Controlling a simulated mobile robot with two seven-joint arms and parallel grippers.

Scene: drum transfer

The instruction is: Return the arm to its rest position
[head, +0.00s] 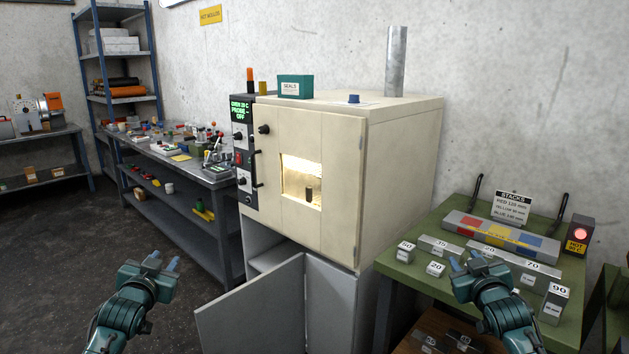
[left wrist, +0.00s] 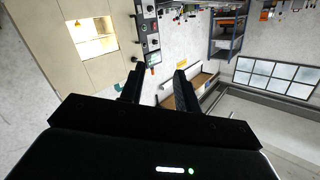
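My left gripper (head: 161,263) is at the lower left of the head view, in front of the oven and clear of everything. Its two fingers stand apart with nothing between them, and they also show apart in the left wrist view (left wrist: 159,88). My right gripper (head: 467,261) is at the lower right, in front of or over the near part of the green table (head: 400,262). Its fingertips are apart and I see nothing held between them. Its height above the table is hard to tell.
A cream oven (head: 400,180) with a lit window stands in the middle. The grey cabinet door (head: 255,310) below it hangs open towards me. Labelled blocks (head: 555,300) and a coloured stacks board (head: 500,232) are on the green table. Floor at the left is free.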

